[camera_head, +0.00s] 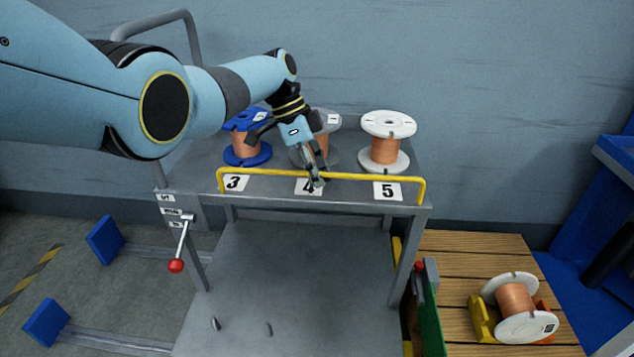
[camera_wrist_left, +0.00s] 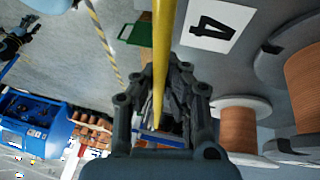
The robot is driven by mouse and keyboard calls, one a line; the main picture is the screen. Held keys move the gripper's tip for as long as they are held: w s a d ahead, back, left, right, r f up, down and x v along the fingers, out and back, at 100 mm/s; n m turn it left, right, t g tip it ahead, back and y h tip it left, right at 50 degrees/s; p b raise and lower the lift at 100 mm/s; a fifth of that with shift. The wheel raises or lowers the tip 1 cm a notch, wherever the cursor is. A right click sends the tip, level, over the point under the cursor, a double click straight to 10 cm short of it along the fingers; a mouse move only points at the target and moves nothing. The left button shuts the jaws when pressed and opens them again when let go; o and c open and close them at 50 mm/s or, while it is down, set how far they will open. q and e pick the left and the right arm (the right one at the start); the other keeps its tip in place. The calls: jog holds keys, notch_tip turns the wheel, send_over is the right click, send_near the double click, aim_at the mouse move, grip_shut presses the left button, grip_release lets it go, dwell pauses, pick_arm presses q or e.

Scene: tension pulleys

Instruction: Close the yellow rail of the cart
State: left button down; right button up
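The yellow rail (camera_head: 377,178) stands along the front edge of the grey cart's top (camera_head: 345,203), bent down at both ends. My left gripper (camera_head: 316,183) comes down from above at the rail's middle, by the label 4. In the left wrist view the rail (camera_wrist_left: 161,50) runs lengthwise into the space at the dark fingers (camera_wrist_left: 172,85). My right gripper is not in view.
Behind the rail stand a blue spool (camera_head: 245,140), a grey spool (camera_head: 325,142) partly behind my gripper, and a white spool (camera_head: 386,140). A red-knobbed lever (camera_head: 178,262) hangs at the cart's left. Another spool (camera_head: 515,302) lies on a wooden surface (camera_head: 450,265) at right.

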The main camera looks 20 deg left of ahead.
pick_arm(q)
jog(key=shift+w, duration=0.1)
jog(key=shift+r, duration=0.1)
jog(key=c, duration=2)
grip_release()
jog(key=o, duration=0.6)
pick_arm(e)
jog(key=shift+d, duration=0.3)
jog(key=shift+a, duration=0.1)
pick_arm(q)
jog(key=v, duration=1.2)
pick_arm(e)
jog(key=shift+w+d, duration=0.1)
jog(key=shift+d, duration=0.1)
